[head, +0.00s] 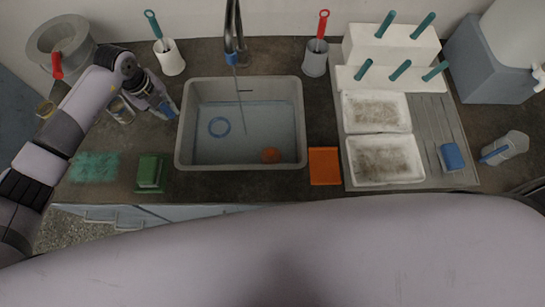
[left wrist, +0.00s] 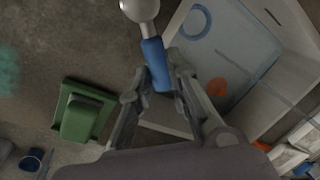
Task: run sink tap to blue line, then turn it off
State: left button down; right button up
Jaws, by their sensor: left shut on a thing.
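The sink (head: 184,150) is a pale basin in the dark counter. The tap (head: 231,35) stands behind it, and a thin stream (head: 241,100) falls from its spout into the basin. Bluish water (head: 215,150) covers the bottom; a blue line (head: 265,102) runs along the back wall. I cannot tell how close the water is to the line. My left gripper (head: 168,105) is left of the sink, shut on a blue handle (left wrist: 154,60) with a silver rounded end (left wrist: 140,9). My right gripper is not in view.
A blue ring (head: 219,127) and an orange disc (head: 271,155) are in the basin. A green block (head: 150,171) sits at the front left, an orange mat (head: 324,166) to the right. White trays (head: 385,160) are further right. A white holder (head: 171,60) stands behind my left gripper.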

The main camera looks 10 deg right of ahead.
pick_arm(q)
jog(key=shift+s+a+m, duration=0.1)
jog(key=shift+a+m, duration=0.3)
jog(key=shift+m, duration=0.2)
jog(key=m+b, duration=0.1)
jog(key=a+m, duration=0.1)
jog(key=shift+s+a+m+b, duration=0.25)
jog(key=shift+s+m+b, duration=0.05)
jog(key=shift+m+b, duration=0.1)
jog(key=shift+a+f+m+g+b, duration=0.1)
jog(key=shift+a+m+g+b, duration=0.2)
jog(key=shift+a+m+b, duration=0.5)
jog(key=shift+m+b, duration=0.15)
jog(key=shift+m, duration=0.35)
jog(key=shift+a+m+b, duration=0.2)
jog(key=shift+m+b, duration=0.2)
jog(key=shift+b, duration=0.05)
jog(key=shift+a+m+g+b, duration=0.3)
jog(key=shift+a+m+b, duration=0.2)
jog(key=shift+m, duration=0.3)
jog(key=shift+r, duration=0.2)
